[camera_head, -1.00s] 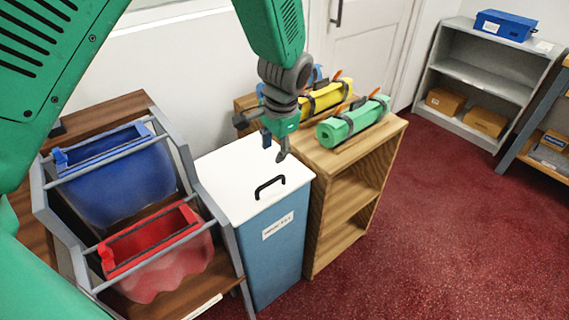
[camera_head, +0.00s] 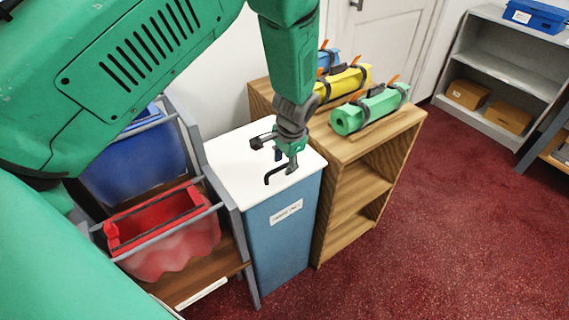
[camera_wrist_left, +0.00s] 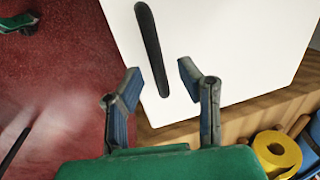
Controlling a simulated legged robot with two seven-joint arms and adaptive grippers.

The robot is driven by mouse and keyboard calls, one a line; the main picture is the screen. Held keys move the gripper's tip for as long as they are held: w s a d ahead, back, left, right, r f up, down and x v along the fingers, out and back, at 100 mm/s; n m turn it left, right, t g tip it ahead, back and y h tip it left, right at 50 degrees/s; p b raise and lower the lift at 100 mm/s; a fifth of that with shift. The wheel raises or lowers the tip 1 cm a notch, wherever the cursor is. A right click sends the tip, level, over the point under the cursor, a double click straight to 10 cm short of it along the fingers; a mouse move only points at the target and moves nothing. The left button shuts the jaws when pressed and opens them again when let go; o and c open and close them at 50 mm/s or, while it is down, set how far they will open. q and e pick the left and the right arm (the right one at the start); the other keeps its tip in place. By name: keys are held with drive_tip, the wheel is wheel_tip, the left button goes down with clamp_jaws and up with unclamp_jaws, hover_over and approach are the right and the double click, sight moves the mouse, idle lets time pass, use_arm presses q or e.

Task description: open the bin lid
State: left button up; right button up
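The bin (camera_head: 283,237) is a blue box with a white label on its front. Its white lid (camera_head: 232,170) lies flat and shut on top. A black bar handle (camera_head: 273,176) stands on the lid, partly hidden by my left gripper (camera_head: 284,165) in the head view. That gripper points down just above the lid at the handle. In the left wrist view the fingers (camera_wrist_left: 159,72) are spread, with the black handle (camera_wrist_left: 151,45) showing between them and the white lid (camera_wrist_left: 225,45) behind. I cannot tell whether a finger touches the handle. My right gripper is not in view.
A wooden shelf (camera_head: 362,190) with rolled mats, including a green one (camera_head: 370,110), stands close on the bin's right. A rack with a red tub (camera_head: 165,240) and a blue tub (camera_head: 135,165) stands close on its left. Red floor lies open at right.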

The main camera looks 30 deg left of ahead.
use_arm(q)
drive_tip(key=shift+d+f, duration=0.1)
drive_tip(key=shift+f, duration=0.2)
clamp_jaws()
drive_tip(key=shift+r, duration=0.15)
